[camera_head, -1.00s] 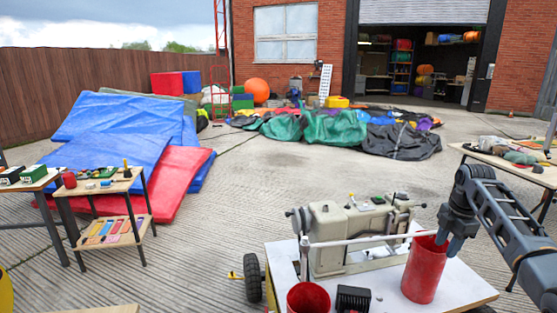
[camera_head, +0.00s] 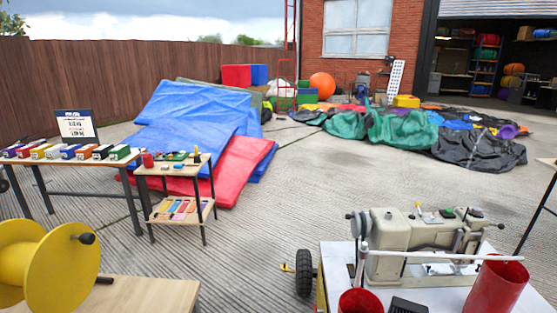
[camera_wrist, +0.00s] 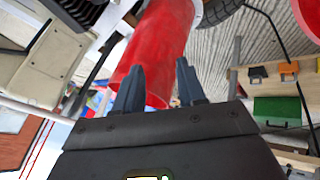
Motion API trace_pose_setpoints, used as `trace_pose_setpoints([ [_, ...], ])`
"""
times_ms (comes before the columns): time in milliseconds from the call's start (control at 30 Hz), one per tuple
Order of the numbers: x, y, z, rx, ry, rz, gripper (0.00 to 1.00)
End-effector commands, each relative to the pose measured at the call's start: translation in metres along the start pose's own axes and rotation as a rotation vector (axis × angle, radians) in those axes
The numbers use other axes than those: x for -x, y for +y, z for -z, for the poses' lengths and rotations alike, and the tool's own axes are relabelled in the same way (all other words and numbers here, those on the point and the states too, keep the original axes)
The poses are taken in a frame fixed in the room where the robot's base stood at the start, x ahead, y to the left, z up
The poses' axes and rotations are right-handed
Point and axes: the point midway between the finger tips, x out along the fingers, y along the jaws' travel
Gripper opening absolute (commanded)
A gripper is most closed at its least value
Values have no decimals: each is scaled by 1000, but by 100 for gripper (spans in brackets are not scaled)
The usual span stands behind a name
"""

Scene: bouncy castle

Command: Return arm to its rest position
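My gripper (camera_wrist: 158,85) shows only in the wrist view. Its two dark fingers stand apart, with nothing seen held between them. A red cylindrical container (camera_wrist: 155,45) lies beyond and partly behind the fingers; the gap to it is hard to judge. My arm is out of the head view, so its full pose is hidden.
A sewing machine (camera_head: 395,240) stands on a white-topped cart with red containers (camera_head: 497,288) (camera_head: 362,300). A yellow reel (camera_head: 60,268) sits on a wooden surface (camera_head: 140,295) at front left. Small wooden tables (camera_head: 60,163) stand at left. Open concrete (camera_head: 300,200) lies beyond the cart.

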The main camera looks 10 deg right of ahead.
Motion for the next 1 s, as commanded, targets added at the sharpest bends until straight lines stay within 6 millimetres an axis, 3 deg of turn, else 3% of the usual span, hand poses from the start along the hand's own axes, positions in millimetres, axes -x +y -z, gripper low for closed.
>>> trace_pose_setpoints([
  [33,5,-27,6,-37,21,-12,40],
  [200,29,-93,16,-177,88,-80,40],
  [367,66,-144,16,-298,146,-136,40],
  [500,109,-182,10,-399,200,-183,40],
  [733,198,-224,-5,-542,299,-250,40],
  [1000,320,-236,-18,-657,443,-297,40],
])
